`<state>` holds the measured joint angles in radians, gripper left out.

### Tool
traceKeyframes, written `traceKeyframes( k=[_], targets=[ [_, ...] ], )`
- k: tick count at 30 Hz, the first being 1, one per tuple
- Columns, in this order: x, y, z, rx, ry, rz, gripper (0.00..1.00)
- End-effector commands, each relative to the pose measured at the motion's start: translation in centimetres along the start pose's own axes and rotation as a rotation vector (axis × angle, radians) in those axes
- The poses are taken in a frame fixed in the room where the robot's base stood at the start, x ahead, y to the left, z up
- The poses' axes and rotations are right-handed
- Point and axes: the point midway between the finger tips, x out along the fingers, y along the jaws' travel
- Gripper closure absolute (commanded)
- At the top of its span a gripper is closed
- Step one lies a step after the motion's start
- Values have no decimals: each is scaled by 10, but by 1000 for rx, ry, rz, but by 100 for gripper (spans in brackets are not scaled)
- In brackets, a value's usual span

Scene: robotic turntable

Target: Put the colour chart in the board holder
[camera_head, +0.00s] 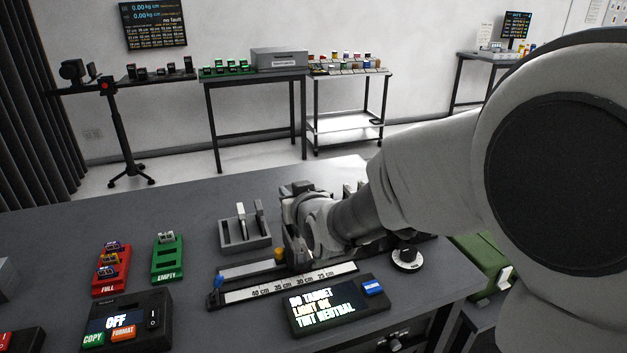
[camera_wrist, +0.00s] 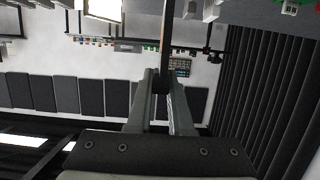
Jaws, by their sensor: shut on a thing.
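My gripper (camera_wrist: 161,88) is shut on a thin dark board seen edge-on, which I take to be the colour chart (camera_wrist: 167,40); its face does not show. In the head view my gripper (camera_head: 291,222) is low over the table, just right of a grey slotted rack (camera_head: 246,246) with upright boards in it. My wrist hides most of what the fingers hold there. A rail with a centimetre scale (camera_head: 290,284) lies in front of the gripper. I cannot tell which part is the board holder; it may be hidden behind my gripper.
A display box (camera_head: 337,305) reading "no target" stands in front of the rail. A round dial (camera_head: 407,259) is to its right. A red "FULL" tray (camera_head: 111,270), a green "EMPTY" tray (camera_head: 168,261) and an "OFF" box (camera_head: 124,322) are at left. The table's back left is clear.

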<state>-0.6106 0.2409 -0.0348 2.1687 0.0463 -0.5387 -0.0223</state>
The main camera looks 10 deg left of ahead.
Motion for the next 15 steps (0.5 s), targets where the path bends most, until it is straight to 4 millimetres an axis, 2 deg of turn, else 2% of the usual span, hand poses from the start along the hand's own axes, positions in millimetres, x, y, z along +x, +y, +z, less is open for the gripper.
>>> traceKeyframes(
  k=[1, 6, 15],
  targets=[
    [3, 0, 10, 0, 1, 0, 100],
    [6, 0, 20, 0, 1, 1, 100],
    [7, 0, 22, 0, 1, 1, 100]
  ],
)
